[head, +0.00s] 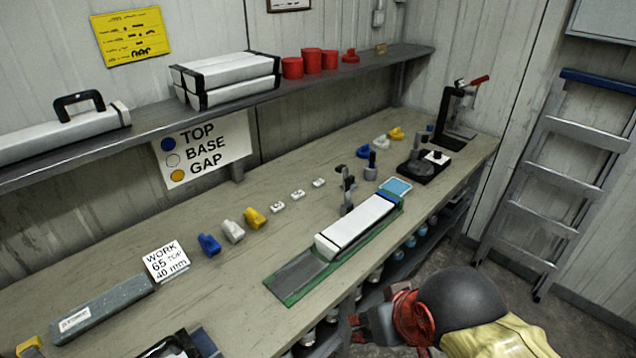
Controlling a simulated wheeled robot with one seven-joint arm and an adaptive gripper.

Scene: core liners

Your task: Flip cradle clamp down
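A green cradle (290,292) lies along the front of the bench. A long white liner (350,228) with dark bands and a blue far end rests in it. A dark metal clamp (347,190) stands upright at the liner's back side, its arm raised and not lying across the liner. My arm shows at the bottom right, with what looks like my gripper (364,324) at its left end, low in front of the bench edge and apart from the clamp and cradle. Its fingers are small and dark here, so I cannot tell whether they are open or shut.
A press with a red handle (460,110) and a black-based fixture (424,163) stand at the bench's far end. Blue, white and yellow caps (233,231) lie behind the cradle. A shelf (250,94) overhangs the back. A ladder (565,175) leans at right.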

